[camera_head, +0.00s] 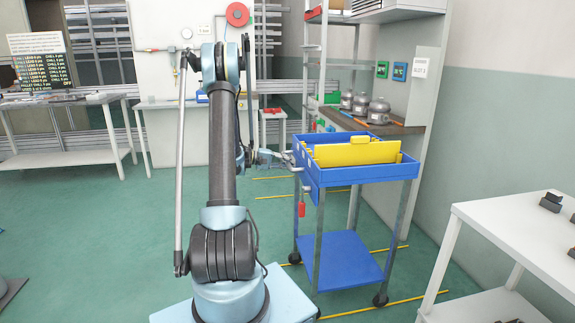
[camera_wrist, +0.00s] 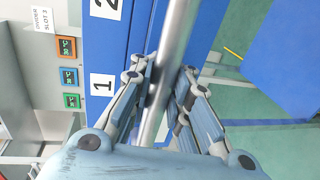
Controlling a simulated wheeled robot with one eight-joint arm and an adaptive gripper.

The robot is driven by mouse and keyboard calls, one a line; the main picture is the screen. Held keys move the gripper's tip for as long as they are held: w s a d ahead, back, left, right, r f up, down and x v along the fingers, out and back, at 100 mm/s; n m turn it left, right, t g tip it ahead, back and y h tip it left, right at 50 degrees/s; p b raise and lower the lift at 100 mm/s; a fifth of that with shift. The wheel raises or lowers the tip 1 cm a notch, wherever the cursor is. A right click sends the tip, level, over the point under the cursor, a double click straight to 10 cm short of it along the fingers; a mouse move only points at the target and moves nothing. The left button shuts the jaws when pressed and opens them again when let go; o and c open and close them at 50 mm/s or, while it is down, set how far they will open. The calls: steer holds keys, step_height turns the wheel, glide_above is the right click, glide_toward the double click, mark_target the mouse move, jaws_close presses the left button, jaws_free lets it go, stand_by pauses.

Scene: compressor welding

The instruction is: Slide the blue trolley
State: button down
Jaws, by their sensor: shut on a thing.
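The blue trolley (camera_head: 345,178) stands right of my arm in the head view, with a blue top tray, grey legs, a blue lower shelf (camera_head: 345,260) and dark castors. Yellow panels (camera_head: 357,152) stand in its top tray. My gripper (camera_head: 284,158) reaches the trolley's left end, at its handle. In the wrist view my gripper (camera_wrist: 160,88) is shut on a grey metal bar (camera_wrist: 176,35), the trolley handle. Blue trolley walls with labels 1 and 2 (camera_wrist: 103,84) lie behind it. A red tag (camera_head: 301,209) hangs below the tray.
A shelf unit with grey compressor parts (camera_head: 378,111) stands close behind the trolley. A white table (camera_head: 520,235) is at the front right. Yellow floor lines (camera_head: 372,308) run by the trolley. Green floor (camera_head: 100,245) is open at left.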

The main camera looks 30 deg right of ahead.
steer(key=shift+a, duration=0.1)
steer(key=c, duration=1.5)
jaws_free()
steer(key=shift+s, duration=0.1)
steer(key=shift+a, duration=0.2)
steer(key=v, duration=1.1)
steer(key=shift+w+a, duration=0.25)
